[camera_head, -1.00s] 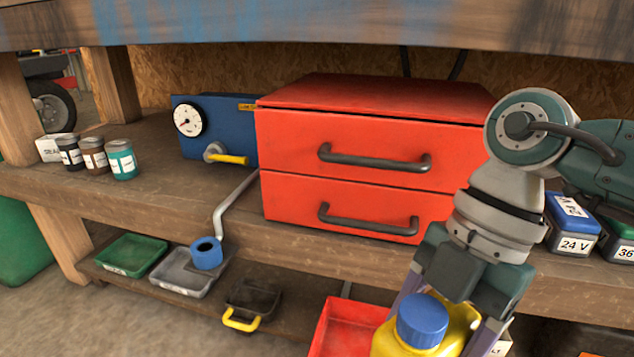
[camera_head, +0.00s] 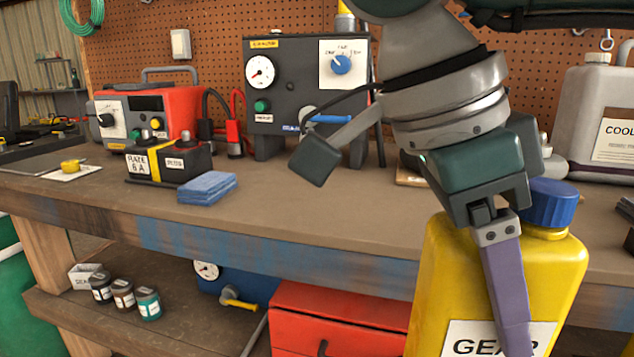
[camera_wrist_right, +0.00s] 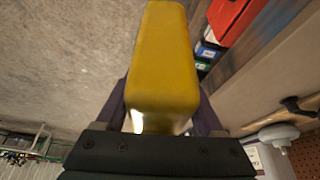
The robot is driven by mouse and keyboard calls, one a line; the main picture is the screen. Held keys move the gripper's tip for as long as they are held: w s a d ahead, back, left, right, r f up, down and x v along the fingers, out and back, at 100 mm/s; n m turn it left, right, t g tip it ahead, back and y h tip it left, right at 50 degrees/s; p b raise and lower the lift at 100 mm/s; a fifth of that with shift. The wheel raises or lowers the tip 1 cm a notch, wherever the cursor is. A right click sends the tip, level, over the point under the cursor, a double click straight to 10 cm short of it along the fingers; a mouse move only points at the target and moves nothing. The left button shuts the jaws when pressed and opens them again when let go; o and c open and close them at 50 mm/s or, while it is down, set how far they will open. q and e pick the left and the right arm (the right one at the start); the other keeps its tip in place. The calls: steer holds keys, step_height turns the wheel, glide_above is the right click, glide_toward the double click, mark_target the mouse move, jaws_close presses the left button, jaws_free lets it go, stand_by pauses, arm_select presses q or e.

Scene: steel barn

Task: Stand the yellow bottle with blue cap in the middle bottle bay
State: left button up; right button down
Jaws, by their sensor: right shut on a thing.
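The yellow bottle (camera_head: 450,275) with its blue cap (camera_head: 551,203) is large at the lower right of the head view, roughly upright, with a white "GEAR" label (camera_head: 490,338). My right gripper (camera_head: 507,290) is shut on it. One purple finger crosses the bottle's near face; the other finger is hidden in the head view. In the right wrist view the yellow body (camera_wrist_right: 163,60) sits between both fingers of my right gripper (camera_wrist_right: 162,110). The bottle is held up in front of the bench edge. I cannot make out the bottle bays. My left gripper is not in view.
The bench top (camera_head: 290,215) has free room in front of the dark gauge box (camera_head: 290,85). Blue cloths (camera_head: 207,187), a black battery (camera_head: 168,163) and a red charger (camera_head: 175,108) stand left. A grey coolant jug (camera_head: 595,110) stands right. Red drawers (camera_head: 335,310) sit below.

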steer(key=r+n+t+p, duration=0.1)
steer(key=r+n+p, duration=0.2)
steer(key=r, duration=0.2)
steer(key=d+r+n+t+p, duration=0.1)
steer(key=r+n+p, duration=0.2)
steer(key=r, duration=0.2)
steer(key=s+d+r+n+t+y+p, duration=0.1)
steer(key=r+n+p, duration=0.2)
steer(key=r, duration=0.2)
steer(key=shift+r+p, duration=0.35)
step_height(320, 180, up, 16)
steer(key=s+d+n+t+y+p, duration=0.2)
steer(key=d+n+y+p, duration=0.15)
steer(key=n+p, duration=0.75)
step_height(320, 180, up, 37)
steer(key=p, duration=3.8)
glide_above(557, 190)
steer(key=s+d, duration=0.2)
steer(key=d, duration=0.1)
steer(key=shift+w+a+f+m, duration=0.1)
steer(key=shift+w+m, duration=0.2)
steer(key=shift+m, duration=0.1)
steer(key=shift+f+b, duration=0.15)
steer(key=shift+b, duration=0.15)
